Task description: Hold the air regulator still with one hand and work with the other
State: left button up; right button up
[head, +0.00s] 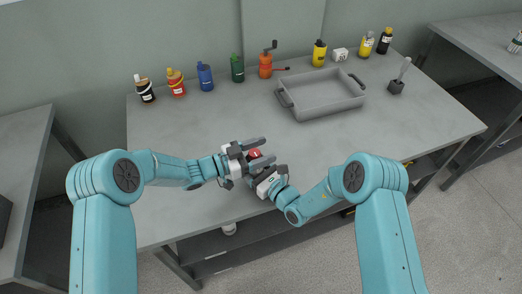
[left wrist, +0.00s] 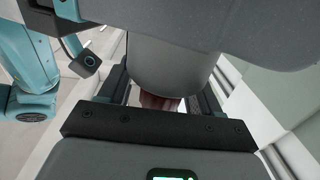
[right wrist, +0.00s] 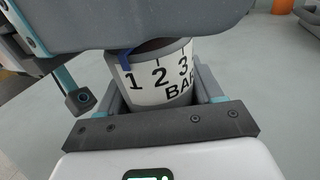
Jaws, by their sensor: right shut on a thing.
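The air regulator shows in the right wrist view as a round body with a white band (right wrist: 160,80) marked 1, 2, 3 and BAR, with a blue mark at its upper left. My right gripper (head: 264,178) is shut on this body near the table's front edge. My left gripper (head: 260,153) is spread around a red part (head: 255,153) just beyond the right gripper. In the left wrist view a smooth grey round part (left wrist: 172,65) fills the space above the palm, with a dark red patch (left wrist: 158,102) below it. Both grippers hide most of the regulator.
A grey tray (head: 325,113) with dark handles stands at the back right of the table (head: 180,130). The table's left and right front are clear.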

pick_arm(q)
jog(key=v, duration=1.2)
pick_arm(e)
jog(key=o, duration=1.2)
jog(key=shift+d, duration=0.1)
